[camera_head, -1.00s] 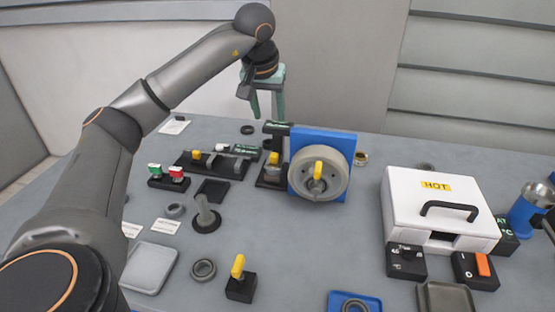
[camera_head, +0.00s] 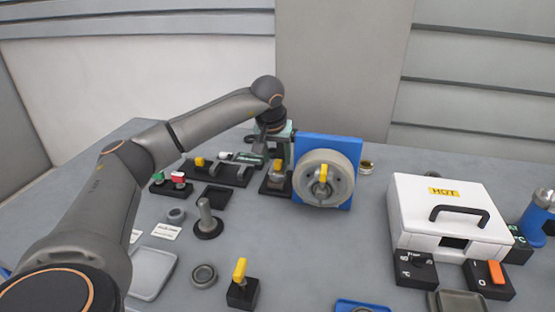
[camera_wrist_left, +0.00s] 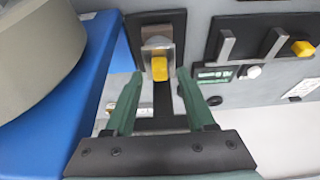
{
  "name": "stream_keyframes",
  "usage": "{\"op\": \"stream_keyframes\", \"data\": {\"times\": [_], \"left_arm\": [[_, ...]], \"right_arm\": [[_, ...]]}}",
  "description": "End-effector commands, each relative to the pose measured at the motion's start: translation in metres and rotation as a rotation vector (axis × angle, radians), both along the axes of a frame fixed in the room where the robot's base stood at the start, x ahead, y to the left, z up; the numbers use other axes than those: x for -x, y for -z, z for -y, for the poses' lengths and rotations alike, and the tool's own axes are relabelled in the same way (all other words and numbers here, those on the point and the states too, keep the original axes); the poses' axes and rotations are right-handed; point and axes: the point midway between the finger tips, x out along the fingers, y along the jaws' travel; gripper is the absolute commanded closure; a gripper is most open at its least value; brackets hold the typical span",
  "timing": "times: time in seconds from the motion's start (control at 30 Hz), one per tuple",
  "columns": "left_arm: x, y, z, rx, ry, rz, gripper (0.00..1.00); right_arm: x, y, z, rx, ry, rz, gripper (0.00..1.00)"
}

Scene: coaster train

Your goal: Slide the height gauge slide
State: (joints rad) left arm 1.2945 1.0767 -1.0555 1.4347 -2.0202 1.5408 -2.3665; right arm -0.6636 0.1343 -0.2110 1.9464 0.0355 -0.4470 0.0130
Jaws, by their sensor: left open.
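The height gauge (camera_head: 270,186) stands on the table just left of the blue block with the grey wheel. Its slide is a metal piece with a yellow grip (camera_head: 278,167). In the left wrist view the yellow grip (camera_wrist_left: 159,68) and the metal slide (camera_wrist_left: 157,38) show on a black upright. My left gripper (camera_head: 286,155) is at the gauge, partly hiding its upper part in the head view. In the left wrist view my left gripper (camera_wrist_left: 160,80) is open, with one green finger on each side of the yellow grip. I cannot tell whether they touch. My right gripper is out of view.
The blue block (camera_head: 350,146) with the grey wheel (camera_head: 338,185) is close to the right of the gauge. A white HOT box (camera_head: 420,213) stands further right. Table space in front of the gauge is clear.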

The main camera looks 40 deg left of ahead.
Motion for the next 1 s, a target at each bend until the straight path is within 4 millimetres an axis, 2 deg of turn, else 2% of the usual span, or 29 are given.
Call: {"op": "stream_keyframes", "data": {"times": [0.13,0.43,0.9,1.0], "left_arm": [[-0.0032,0.0100,-0.0021,0.000,-0.001,-0.001,0.45],[-0.0041,0.0114,-0.0024,0.000,0.000,0.001,0.45],[-0.0040,0.0109,-0.0023,0.000,0.000,0.001,0.98],[-0.0040,0.0109,-0.0023,0.000,0.000,0.001,1.00]], "right_arm": [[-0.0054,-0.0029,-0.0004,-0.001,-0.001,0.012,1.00],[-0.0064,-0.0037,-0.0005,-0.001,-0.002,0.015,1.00],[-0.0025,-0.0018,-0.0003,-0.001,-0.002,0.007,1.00],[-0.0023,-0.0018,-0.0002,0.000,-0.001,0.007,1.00]]}}
